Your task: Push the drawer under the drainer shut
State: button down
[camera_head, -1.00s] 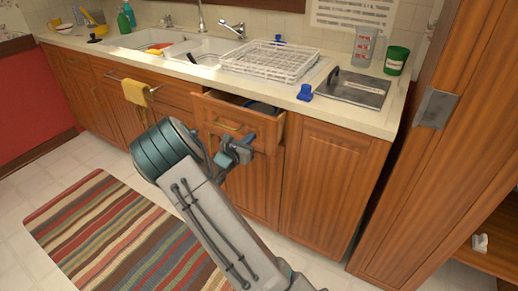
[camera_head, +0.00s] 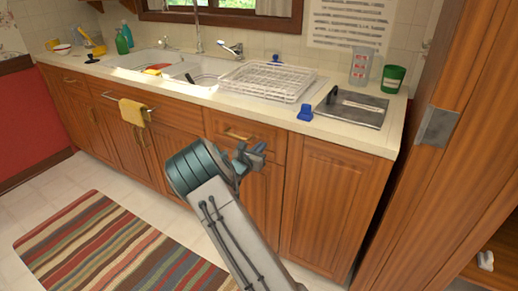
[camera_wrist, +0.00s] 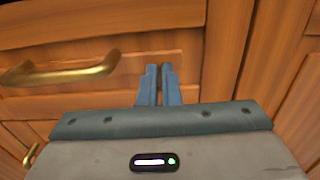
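The wooden drawer (camera_head: 268,137) sits below the counter under the white wire drainer (camera_head: 265,80). Its front looks flush with the cabinet, and no open interior shows in the head view. Its brass handle (camera_head: 238,135) also shows at the left of the wrist view (camera_wrist: 62,72). My gripper (camera_head: 252,155) is in front of the right part of the drawer front. In the wrist view the blue fingers (camera_wrist: 159,84) are together, with nothing between them, and point at the drawer front right of the handle. Whether the fingertips touch the wood I cannot tell.
A grey lidded tray (camera_head: 350,107), a blue object (camera_head: 306,112) and a green cup (camera_head: 393,78) stand on the counter. A yellow towel (camera_head: 134,112) hangs at the left. A tall wooden cabinet (camera_head: 450,170) stands close at right. A striped rug (camera_head: 105,250) lies on the floor.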

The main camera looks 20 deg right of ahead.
jog(key=shift+d+r, duration=0.2)
jog(key=shift+d, duration=0.05)
jog(key=p+v, duration=0.1)
jog(key=v, duration=1.3)
jog(key=s+d+r+m+g+y+p, duration=0.1)
jog(key=s+d+r+m+g+p, duration=0.2)
jog(key=s+d+r+m+g, duration=0.35)
jog(key=s+d+r+m+g+y+p, duration=0.1)
jog(key=s+d+r+m+g+p, duration=0.3)
jog(key=s+m, duration=0.5)
jog(key=s+a+r+m+y+p, duration=0.2)
jog(key=s+a+r+m+y, duration=0.1)
jog(key=s, duration=0.4)
jog(key=s+a+r+m+y+p, duration=0.2)
jog(key=s+a+r+m+y, duration=0.1)
jog(key=s+r, duration=0.3)
jog(key=s+a+r+m+y+p, duration=0.2)
jog(key=s+a+r+m+y, duration=0.2)
jog(key=s, duration=0.3)
jog(key=shift+s+r+m+t+y, duration=0.35)
jog(key=shift+m+y, duration=0.15)
jog(key=shift+m, duration=0.25)
